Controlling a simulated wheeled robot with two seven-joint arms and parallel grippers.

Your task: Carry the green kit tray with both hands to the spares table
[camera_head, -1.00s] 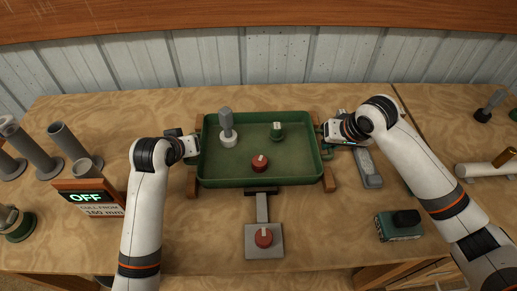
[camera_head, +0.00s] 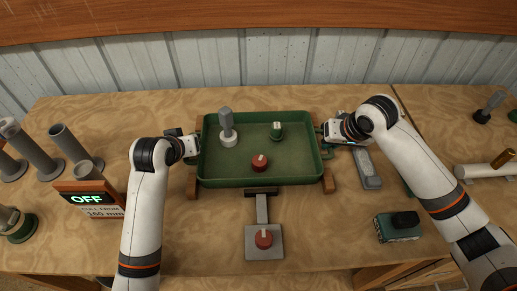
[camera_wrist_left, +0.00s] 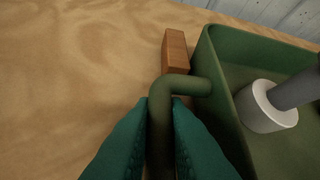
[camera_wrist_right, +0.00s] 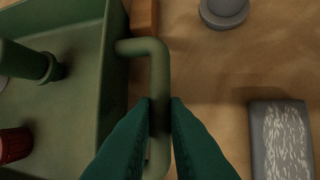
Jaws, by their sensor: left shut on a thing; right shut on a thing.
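The green kit tray (camera_head: 260,182) sits level in the middle of the workbench, on wooden rails. It holds a grey-and-white post-shaped piece (camera_head: 227,130), a small green piece (camera_head: 277,131) and a red knob (camera_head: 260,163). My left gripper (camera_head: 194,148) is shut on the tray's left handle; the left wrist view shows its teal fingers (camera_wrist_left: 160,125) on both sides of the green bar (camera_wrist_left: 184,86). My right gripper (camera_head: 328,140) is shut on the right handle; the right wrist view shows its fingers (camera_wrist_right: 160,120) around that bar (camera_wrist_right: 145,47). The spares table cannot be identified for sure.
Grey tubes (camera_head: 68,143) and an OFF sign (camera_head: 90,200) stand at the left. A grey plate with a red knob (camera_head: 264,240) lies in front of the tray. A grey block (camera_head: 368,172) and a green device (camera_head: 397,226) lie right. Another wooden top (camera_head: 440,110) begins beyond a seam.

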